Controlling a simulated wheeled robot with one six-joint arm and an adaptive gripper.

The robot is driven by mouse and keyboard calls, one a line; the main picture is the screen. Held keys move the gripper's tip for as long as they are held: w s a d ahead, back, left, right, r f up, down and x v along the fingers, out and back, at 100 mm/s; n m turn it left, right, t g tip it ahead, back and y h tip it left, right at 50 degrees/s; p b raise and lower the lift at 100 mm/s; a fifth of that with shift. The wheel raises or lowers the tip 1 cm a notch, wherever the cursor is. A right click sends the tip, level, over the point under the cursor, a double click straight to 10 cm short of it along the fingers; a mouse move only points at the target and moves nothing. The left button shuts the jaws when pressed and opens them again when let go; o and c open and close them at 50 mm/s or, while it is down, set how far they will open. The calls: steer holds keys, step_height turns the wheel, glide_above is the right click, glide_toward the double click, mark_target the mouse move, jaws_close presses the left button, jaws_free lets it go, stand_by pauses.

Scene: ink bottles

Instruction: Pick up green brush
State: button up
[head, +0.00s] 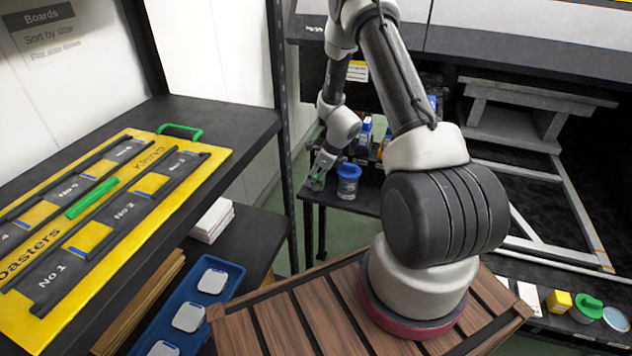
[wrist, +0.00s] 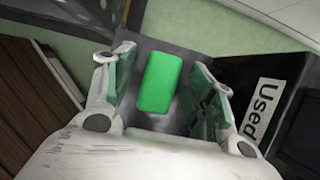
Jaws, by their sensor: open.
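A bright green block with rounded corners, which looks like the green brush (wrist: 160,81), lies on a dark grey surface in the wrist view. My gripper (wrist: 168,90) is open, with one finger on each side of the green block and gaps visible on both sides. In the head view my gripper (head: 318,178) points down at the near left corner of a small dark table (head: 375,204). There the green block cannot be made out clearly from the gripper. I cannot tell the height of the fingertips above it.
A blue-lidded jar (head: 348,182) stands close right of my gripper, with blue bottles (head: 365,133) behind. A black panel marked "Used" (wrist: 262,105) is right in the wrist view. A yellow board (head: 130,235) with green bars lies on the left shelf.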

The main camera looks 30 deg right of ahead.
mark_target(316, 175)
steer(key=c, duration=1.1)
steer(key=shift+r, duration=0.1)
step_height(316, 175, up, 10)
steer(key=shift+f, duration=0.1)
